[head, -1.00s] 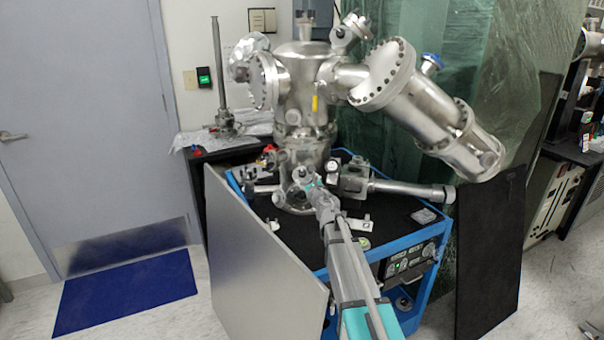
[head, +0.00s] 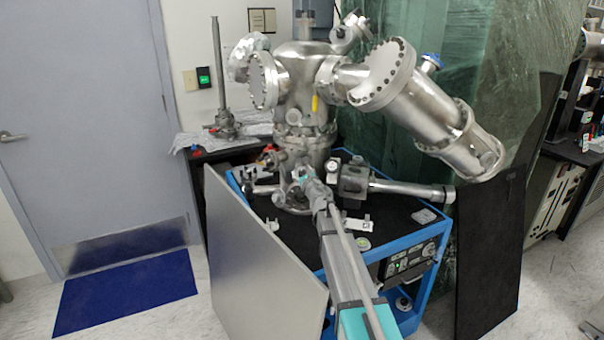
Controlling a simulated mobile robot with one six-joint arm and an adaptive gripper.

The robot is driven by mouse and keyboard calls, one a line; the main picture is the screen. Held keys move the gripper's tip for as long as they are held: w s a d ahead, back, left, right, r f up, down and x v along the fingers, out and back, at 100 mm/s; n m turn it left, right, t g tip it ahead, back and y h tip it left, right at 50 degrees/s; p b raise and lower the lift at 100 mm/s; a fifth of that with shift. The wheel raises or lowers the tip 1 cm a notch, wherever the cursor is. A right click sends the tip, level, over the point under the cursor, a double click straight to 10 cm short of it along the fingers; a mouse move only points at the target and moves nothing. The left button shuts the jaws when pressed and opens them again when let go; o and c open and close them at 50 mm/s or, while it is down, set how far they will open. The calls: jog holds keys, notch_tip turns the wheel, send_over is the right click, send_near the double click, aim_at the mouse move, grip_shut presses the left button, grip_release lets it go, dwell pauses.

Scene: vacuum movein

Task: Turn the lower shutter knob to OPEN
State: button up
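The steel vacuum chamber (head: 306,92) stands upright on the blue-framed cart. My arm reaches from the bottom of the head view up to the chamber's lower part, and my gripper (head: 302,178) is at its far end, in front of the lower ports. The fingers are small and partly hidden by my own arm, so I cannot tell whether they are open or shut. The lower shutter knob cannot be made out; it may be hidden behind my gripper. No OPEN marking can be read.
The blue cart (head: 424,238) has a black top with small loose parts. A horizontal steel tube (head: 410,189) extends right of the chamber. A grey panel (head: 255,255) leans at the cart's left, and a black panel (head: 490,255) stands at its right.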

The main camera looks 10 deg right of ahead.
grip_shut()
jog(key=shift+w+m+h, duration=0.1)
jog(key=shift+m+h, duration=0.5)
jog(key=shift+m, duration=0.1)
jog(key=shift+m+h, duration=0.4)
jog(key=shift+s, duration=0.2)
jog(key=shift+o, duration=1.7)
grip_release()
jog(key=shift+w, duration=0.1)
jog(key=shift+r+n+y, duration=0.15)
jog(key=shift+n+y, duration=0.55)
jog(key=shift+n+y, duration=0.3)
